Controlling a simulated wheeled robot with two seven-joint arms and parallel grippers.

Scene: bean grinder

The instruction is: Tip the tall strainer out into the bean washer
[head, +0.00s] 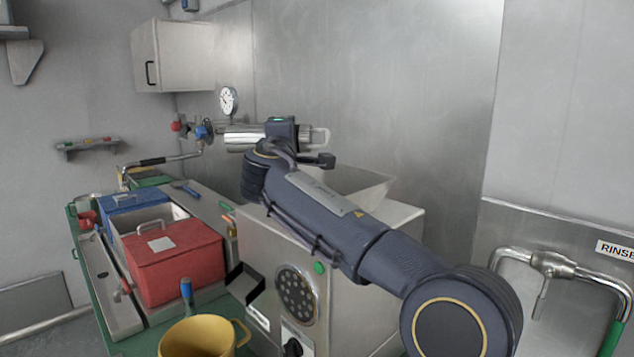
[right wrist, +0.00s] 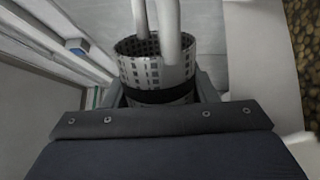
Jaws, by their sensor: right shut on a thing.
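The tall strainer (head: 243,138) is a shiny steel cylinder lying on its side in the air in the head view, with a pale loop handle (head: 321,136) at its right end. My right gripper (head: 283,133) is shut around it. In the right wrist view the strainer (right wrist: 157,65) shows a perforated wall, an open rim and a dark band between the fingers (right wrist: 160,92); I see no beans inside. Below and to the right stands a steel machine (head: 365,290) with a flared hopper (head: 350,187), partly hidden by my right arm. I cannot tell whether it is the bean washer. My left gripper is out of view.
Brown beans (right wrist: 305,45) show at the right edge of the right wrist view. A green bench (head: 105,330) at left carries a red box (head: 175,265), a blue box (head: 135,207) and a yellow mug (head: 197,338). A pipe with valves (head: 190,130) is near the strainer, against the wall.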

